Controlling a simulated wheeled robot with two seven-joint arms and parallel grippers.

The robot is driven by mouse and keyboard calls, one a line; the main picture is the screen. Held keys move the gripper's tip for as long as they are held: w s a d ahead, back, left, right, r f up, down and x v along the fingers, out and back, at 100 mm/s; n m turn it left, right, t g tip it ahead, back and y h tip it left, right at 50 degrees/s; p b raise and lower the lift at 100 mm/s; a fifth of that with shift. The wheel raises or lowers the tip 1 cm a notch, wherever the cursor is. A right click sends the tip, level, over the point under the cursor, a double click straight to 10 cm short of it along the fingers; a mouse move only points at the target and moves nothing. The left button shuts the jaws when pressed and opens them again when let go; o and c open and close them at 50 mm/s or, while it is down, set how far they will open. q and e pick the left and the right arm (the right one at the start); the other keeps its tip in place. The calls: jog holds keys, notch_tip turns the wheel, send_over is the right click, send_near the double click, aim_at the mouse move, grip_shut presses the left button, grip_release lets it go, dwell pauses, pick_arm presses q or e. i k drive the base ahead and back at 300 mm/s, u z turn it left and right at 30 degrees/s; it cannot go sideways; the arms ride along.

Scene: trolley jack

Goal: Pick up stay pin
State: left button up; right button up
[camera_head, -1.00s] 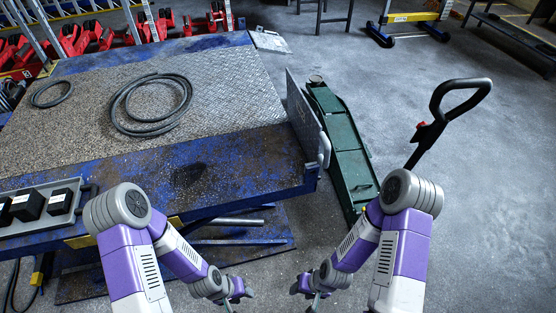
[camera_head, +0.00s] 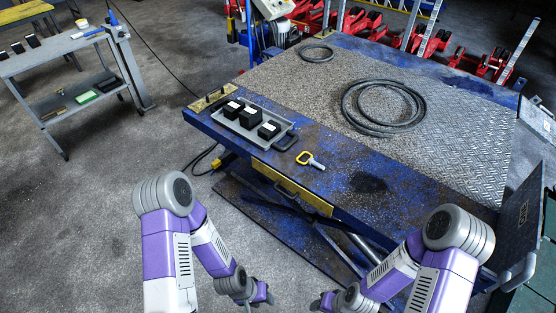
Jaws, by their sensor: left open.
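A pin with a yellow loop handle and a pale metal shank (camera_head: 311,160), which looks like the stay pin, lies on the near edge of the blue lift table (camera_head: 345,185), right of a grey tray. My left gripper (camera_head: 262,294) is open and empty, low in the picture, over the floor and apart from the pin. My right gripper (camera_head: 322,302) is at the bottom edge, small and partly cut off; its jaws are not clear. Neither gripper touches the pin.
The grey tray (camera_head: 284,127) holds black blocks. A coiled black hose (camera_head: 384,124) lies on the table's metal plate. A grey trolley (camera_head: 55,104) with tools stands at the left. Red jacks (camera_head: 470,58) line the back. The floor between trolley and lift table is mostly clear.

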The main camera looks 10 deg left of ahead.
aim_at(312, 161)
jog(key=k, duration=0.45)
jog(key=u, duration=1.15)
jog(key=i, duration=1.2)
jog(key=z, duration=0.1)
